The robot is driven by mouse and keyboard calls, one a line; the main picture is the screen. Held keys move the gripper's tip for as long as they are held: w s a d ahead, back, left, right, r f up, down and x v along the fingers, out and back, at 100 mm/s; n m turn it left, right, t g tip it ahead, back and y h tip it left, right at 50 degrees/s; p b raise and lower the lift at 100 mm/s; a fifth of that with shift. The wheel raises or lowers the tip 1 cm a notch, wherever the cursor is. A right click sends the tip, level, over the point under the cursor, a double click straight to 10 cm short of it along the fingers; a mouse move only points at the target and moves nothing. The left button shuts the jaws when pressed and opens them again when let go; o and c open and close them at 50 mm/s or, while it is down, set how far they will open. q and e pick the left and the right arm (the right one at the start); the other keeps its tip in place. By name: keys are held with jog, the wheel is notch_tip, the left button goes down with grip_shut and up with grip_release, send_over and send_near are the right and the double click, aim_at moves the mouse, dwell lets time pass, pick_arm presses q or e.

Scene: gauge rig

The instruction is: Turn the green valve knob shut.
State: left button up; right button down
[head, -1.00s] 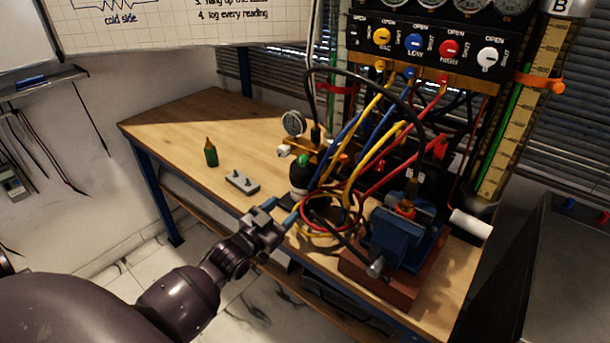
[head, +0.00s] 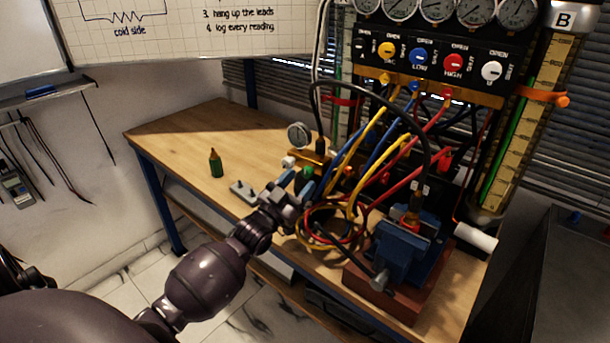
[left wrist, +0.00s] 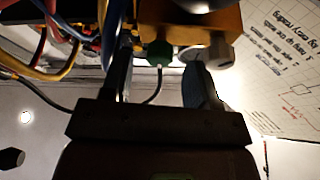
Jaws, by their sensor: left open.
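The green valve knob (head: 308,172) is small and sits low at the front of the brass block with the small gauge, partly covered by my left gripper in the head view. In the left wrist view the green knob (left wrist: 160,52) shows between my two fingers, in front of the brass block (left wrist: 205,25). My left gripper (head: 298,184) is open and empty, close to the knob. I cannot tell whether its fingertips reach past the knob or touch it. The knob's handle direction is too small to read. My right gripper is not in view.
Coiled red, yellow and black hoses (head: 330,232) lie just right of my gripper. A blue vise (head: 402,250) stands at the front right. The bench's left part (head: 180,130) is clear.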

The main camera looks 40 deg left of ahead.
aim_at(308, 172)
pick_arm(q)
jog(key=shift+x, duration=1.35)
jog(key=c, duration=0.9)
